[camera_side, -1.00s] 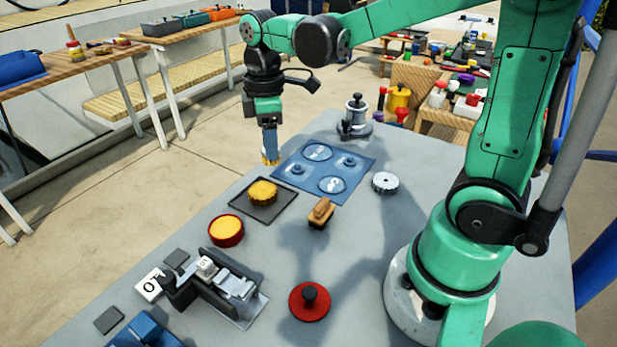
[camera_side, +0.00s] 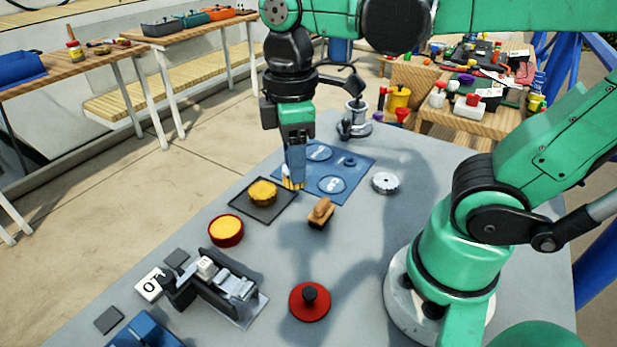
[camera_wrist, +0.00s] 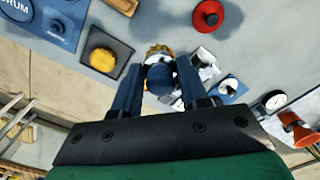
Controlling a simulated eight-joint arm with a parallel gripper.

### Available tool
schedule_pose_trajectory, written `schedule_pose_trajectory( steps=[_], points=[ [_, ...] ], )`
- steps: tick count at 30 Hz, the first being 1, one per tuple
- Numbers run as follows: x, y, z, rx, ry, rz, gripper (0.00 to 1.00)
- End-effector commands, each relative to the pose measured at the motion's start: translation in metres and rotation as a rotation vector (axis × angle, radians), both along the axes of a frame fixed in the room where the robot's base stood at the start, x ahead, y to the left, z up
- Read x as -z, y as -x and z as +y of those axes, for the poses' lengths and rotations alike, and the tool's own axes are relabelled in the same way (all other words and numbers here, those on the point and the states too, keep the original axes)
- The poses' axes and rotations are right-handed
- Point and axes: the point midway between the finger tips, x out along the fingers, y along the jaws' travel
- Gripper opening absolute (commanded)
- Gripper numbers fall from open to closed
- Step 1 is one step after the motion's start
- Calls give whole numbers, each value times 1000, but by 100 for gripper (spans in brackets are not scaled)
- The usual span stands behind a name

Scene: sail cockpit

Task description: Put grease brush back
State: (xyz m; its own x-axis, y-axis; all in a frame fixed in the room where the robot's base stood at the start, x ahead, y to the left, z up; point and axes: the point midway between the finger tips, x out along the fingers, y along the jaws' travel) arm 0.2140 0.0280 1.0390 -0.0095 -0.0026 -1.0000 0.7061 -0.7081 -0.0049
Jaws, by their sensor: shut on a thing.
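The grease brush (camera_side: 293,184) is held upright between the blue fingers of my gripper (camera_side: 295,160). Its yellowish lower end shows below the fingertips, and the fingers hide most of it. In the wrist view, a blue round top of the held brush (camera_wrist: 160,78) sits between the two fingers. In the side view, the gripper is in front of the blue mat (camera_side: 352,170), near the dark square pad (camera_side: 278,211) that bears a yellow round piece (camera_side: 262,192). A red tin (camera_side: 226,231) with yellow contents stands nearer the camera. Whether the brush tip touches anything is unclear.
A wooden-handled block (camera_side: 320,212) stands right of the pad. A silver gear (camera_side: 385,183), a metal winch-like part (camera_side: 355,118), a red knobbed disc (camera_side: 310,301) and a vice-like fixture (camera_side: 225,285) are on the grey table. The table between block and red disc is clear.

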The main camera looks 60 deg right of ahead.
Motion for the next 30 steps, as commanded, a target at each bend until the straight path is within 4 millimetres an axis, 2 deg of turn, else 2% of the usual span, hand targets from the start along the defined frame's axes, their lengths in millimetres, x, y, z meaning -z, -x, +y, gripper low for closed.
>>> schedule_pose_trajectory(
  steps=[6,15,25,30],
  points=[
    [45,-1,0,0,0,0,0],
    [93,-1,0,0,0,0,0],
    [112,-1,0,0,0,0,0],
    [130,-1,0,0,0,0,0]
  ],
)
